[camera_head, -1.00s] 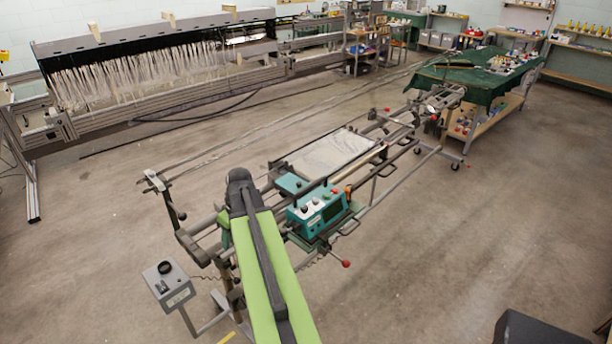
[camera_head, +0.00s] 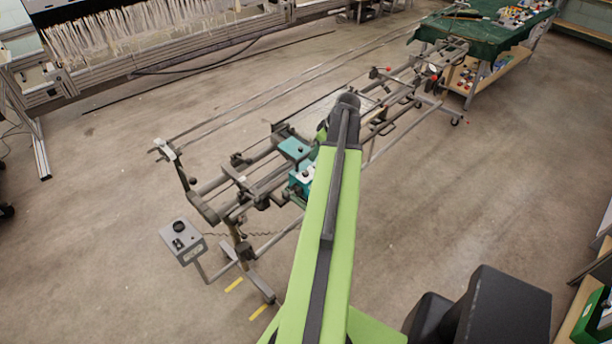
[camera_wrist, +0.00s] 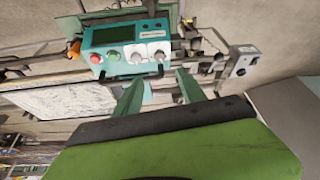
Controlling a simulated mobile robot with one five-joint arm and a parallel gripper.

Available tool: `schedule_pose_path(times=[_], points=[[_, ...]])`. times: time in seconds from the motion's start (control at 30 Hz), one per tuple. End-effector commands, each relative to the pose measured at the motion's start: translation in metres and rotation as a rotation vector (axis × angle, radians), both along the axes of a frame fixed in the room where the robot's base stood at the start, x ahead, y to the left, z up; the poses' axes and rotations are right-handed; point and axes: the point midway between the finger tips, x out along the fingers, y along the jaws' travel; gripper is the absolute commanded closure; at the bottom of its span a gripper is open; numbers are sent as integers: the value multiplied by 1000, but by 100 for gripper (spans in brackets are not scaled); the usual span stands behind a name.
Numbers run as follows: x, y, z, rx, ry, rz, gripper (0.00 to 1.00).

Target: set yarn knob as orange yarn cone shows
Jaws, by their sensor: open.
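In the wrist view a teal control box (camera_wrist: 125,48) has a screen, red and green buttons, and two pale round knobs, one left (camera_wrist: 137,57) and one right (camera_wrist: 160,56). I cannot tell which is the yarn knob. A small orange object (camera_wrist: 74,49), possibly the orange yarn cone, is beside the box's left end. My gripper (camera_wrist: 160,77) is open and empty, its two fingers pointing toward the box's knob face; whether they touch it is unclear. In the head view my arm covers much of the box (camera_head: 301,180) and hides my gripper.
A grey box (camera_head: 183,241) with a black knob stands at the machine's near left end; it also shows in the wrist view (camera_wrist: 243,57). Long rails (camera_head: 250,185) run to a green-covered table (camera_head: 480,30).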

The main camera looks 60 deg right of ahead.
Motion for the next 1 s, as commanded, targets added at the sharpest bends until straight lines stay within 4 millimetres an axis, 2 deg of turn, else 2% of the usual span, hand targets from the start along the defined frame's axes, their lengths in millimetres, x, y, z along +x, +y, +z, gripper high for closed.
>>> schedule_pose_path(times=[0.03,0.5,0.67,0.93,1.0], points=[[4,-1,-21,0,0,1,52],[43,-4,-114,1,1,0,52],[50,-5,-128,0,1,-1,52],[51,-5,-126,0,1,-1,52],[51,-5,-126,0,1,-1,60]])
